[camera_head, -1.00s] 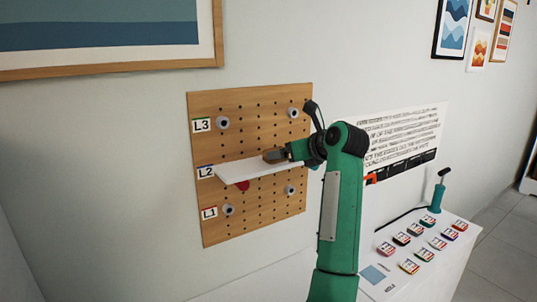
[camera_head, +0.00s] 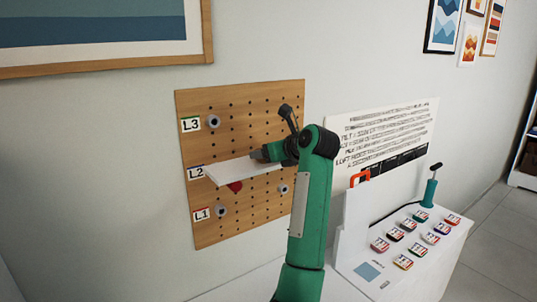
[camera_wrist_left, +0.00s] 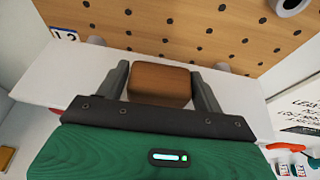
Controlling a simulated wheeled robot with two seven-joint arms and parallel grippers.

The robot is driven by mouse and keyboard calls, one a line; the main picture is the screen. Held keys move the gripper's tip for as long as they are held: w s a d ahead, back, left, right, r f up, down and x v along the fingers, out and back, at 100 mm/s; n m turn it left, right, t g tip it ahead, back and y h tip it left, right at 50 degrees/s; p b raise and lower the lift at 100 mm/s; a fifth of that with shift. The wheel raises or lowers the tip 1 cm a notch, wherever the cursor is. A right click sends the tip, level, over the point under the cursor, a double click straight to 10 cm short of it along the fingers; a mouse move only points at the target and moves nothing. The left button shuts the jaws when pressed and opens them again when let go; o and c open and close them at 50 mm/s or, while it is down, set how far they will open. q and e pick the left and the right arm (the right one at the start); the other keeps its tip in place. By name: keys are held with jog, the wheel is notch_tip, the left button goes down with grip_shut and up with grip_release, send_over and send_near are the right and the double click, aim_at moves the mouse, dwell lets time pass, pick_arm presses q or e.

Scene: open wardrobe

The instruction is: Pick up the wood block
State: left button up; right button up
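The wood block (camera_wrist_left: 160,84) is a brown block on a white shelf (camera_wrist_left: 60,78) in the left wrist view. My left gripper (camera_wrist_left: 160,72) has one finger on each side of it, very close to its sides. I cannot tell whether the fingers press on it or leave a small gap. In the head view my left gripper (camera_head: 262,153) is over the shelf (camera_head: 225,173), at its right part, and hides the block. My right gripper is in neither view.
The shelf sits against a pegboard (camera_head: 235,115) with grey pegs and labels L1, L2 and L3, at L2 height. A white table (camera_head: 385,285) with several labelled pucks stands at the right. A text sign (camera_head: 385,130) hangs on the wall behind.

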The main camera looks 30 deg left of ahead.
pick_arm(q)
jog(key=c, duration=0.3)
jog(key=shift+a+f, duration=0.15)
jog(key=shift+a, duration=0.05)
jog(key=shift+c, duration=1)
